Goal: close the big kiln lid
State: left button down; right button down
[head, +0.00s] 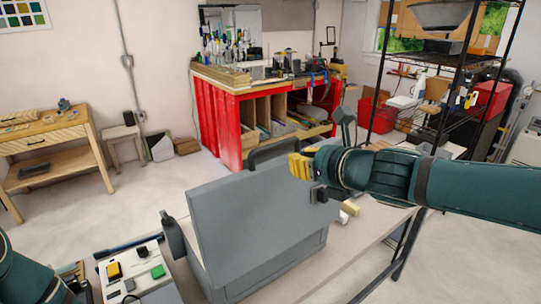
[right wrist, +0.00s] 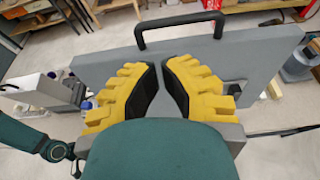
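The big kiln (head: 312,250) is a grey box on the bench. Its flat grey lid (head: 240,225) stands raised and tilted, with a black bar handle (head: 275,148) along its top edge. The lid (right wrist: 265,55) and handle (right wrist: 180,22) also show in the right wrist view, beyond the fingers. My right gripper (head: 298,165) has yellow ribbed fingers and is at the lid's upper right corner. In the right wrist view its fingertips (right wrist: 161,64) nearly meet with nothing between them. Whether they touch the lid is unclear. My left gripper is out of view.
A control box (head: 140,275) with yellow and green buttons is left of the kiln. Small pale blocks (head: 348,210) lie on the bench (head: 370,235) to its right. A black wire shelf (head: 440,70) stands behind my right arm. A red workbench (head: 215,120) is farther back.

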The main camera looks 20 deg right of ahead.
jog(key=b, duration=0.4)
send_over(270, 172)
jog(key=s, duration=0.2)
notch_tip(270, 172, down, 4)
jog(key=r, duration=0.1)
jog(key=shift+w+d+f+b, duration=0.1)
jog(key=shift+w+f+b, duration=0.1)
jog(key=shift+w, duration=0.3)
jog(key=shift+w+f+b, duration=0.1)
jog(key=shift+w+f, duration=0.05)
jog(key=shift+w, duration=0.3)
